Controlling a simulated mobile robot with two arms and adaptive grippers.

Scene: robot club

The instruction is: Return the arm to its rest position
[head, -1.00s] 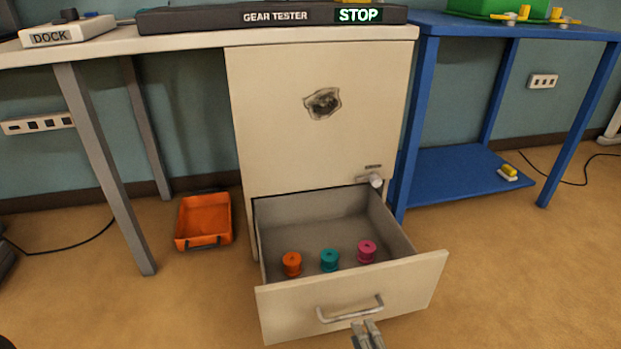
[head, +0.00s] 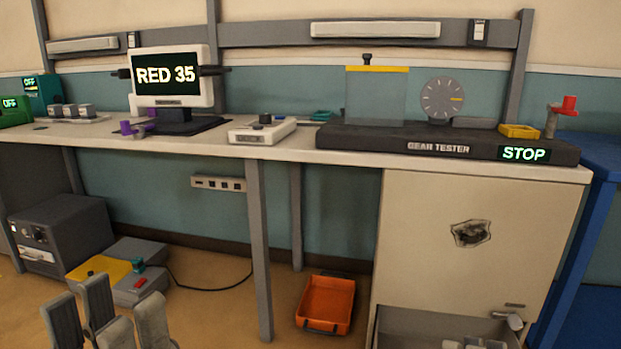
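My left gripper (head: 106,318) is at the bottom left of the head view, pointing up, with its grey fingers apart and nothing between them. It is in front of the floor, clear of the furniture. Light grey fingertips of my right gripper (head: 475,343) just show at the bottom edge, in front of the open drawer (head: 400,328). The rest of that gripper is cut off, so its opening cannot be judged. The arms themselves are mostly out of view.
The white workbench (head: 330,153) carries a screen reading RED 35 (head: 168,75), a dock (head: 262,130) and the gear tester (head: 437,148), which reads STOP. An orange bin (head: 327,304) and a grey box (head: 62,233) stand on the floor below. A blue table is at the right.

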